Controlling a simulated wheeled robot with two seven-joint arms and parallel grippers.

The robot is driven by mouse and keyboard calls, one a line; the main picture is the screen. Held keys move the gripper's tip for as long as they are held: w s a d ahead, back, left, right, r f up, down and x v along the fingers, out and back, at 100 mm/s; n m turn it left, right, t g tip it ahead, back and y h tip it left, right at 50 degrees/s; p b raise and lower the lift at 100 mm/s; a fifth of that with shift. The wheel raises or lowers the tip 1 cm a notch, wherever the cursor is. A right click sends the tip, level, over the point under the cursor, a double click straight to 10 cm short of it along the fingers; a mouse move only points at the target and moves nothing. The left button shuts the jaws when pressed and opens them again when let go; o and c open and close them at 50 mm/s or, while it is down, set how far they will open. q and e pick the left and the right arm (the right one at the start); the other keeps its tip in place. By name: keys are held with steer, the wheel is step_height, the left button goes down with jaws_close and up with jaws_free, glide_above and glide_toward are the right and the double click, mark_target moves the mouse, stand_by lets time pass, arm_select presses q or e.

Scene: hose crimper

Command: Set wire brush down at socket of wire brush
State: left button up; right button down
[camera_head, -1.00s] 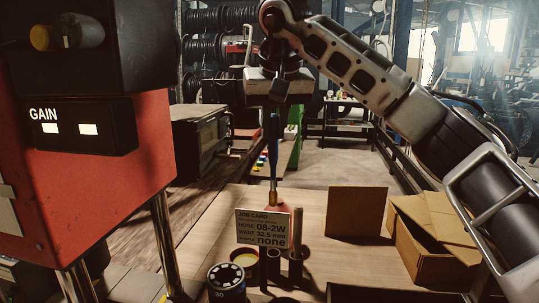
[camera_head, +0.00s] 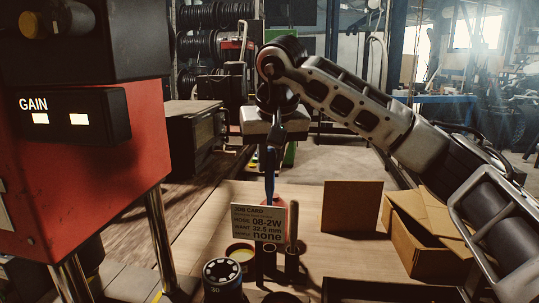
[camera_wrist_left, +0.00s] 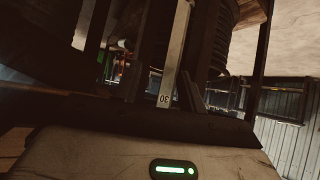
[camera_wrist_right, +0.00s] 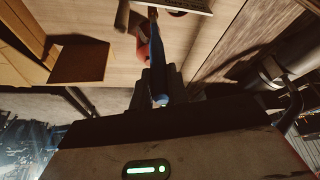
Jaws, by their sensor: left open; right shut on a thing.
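The wire brush (camera_head: 270,176) shows as a slim blue handle held upright in my right gripper (camera_head: 272,146). It also shows in the right wrist view (camera_wrist_right: 157,62), between the shut fingers (camera_wrist_right: 160,90). The job card (camera_head: 264,223) hides its lower end in the head view, so I cannot tell whether it touches anything. Two dark tubes stand at the card's foot: one open tube (camera_head: 269,262) and one with a wooden handle (camera_head: 293,222) in it. I cannot tell which is the brush's socket. My left gripper (camera_wrist_left: 163,88) is open, seen only in its own wrist view.
A black dial cup marked 30 (camera_head: 222,278) and a yellow-rimmed cup (camera_head: 240,253) stand left of the tubes. A brown panel (camera_head: 352,206) and an open cardboard box (camera_head: 430,235) are at the right. A red machine (camera_head: 85,180) on metal legs fills the left.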

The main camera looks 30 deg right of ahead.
mark_target(270, 205)
step_height(270, 205, down, 8)
steer(key=b, duration=0.4)
steer(key=shift+f, duration=0.25)
arm_select(q)
steer(key=shift+w+d+f+b, duration=0.1)
steer(key=shift+d+f+b, duration=0.15)
steer(key=shift+f, duration=0.4)
steer(key=shift+d+f+b, duration=0.2)
steer(key=shift+f, duration=0.4)
arm_select(e)
steer(key=shift+f, duration=0.85)
arm_select(q)
steer(key=shift+w, duration=0.25)
arm_select(e)
steer(key=shift+f, duration=0.4)
steer(key=c, duration=1.3)
jaws_free()
arm_select(q)
steer(key=shift+s+f, duration=0.1)
steer(key=shift+s, duration=0.15)
arm_select(e)
steer(key=v, duration=1.6)
steer(key=shift+f, duration=0.1)
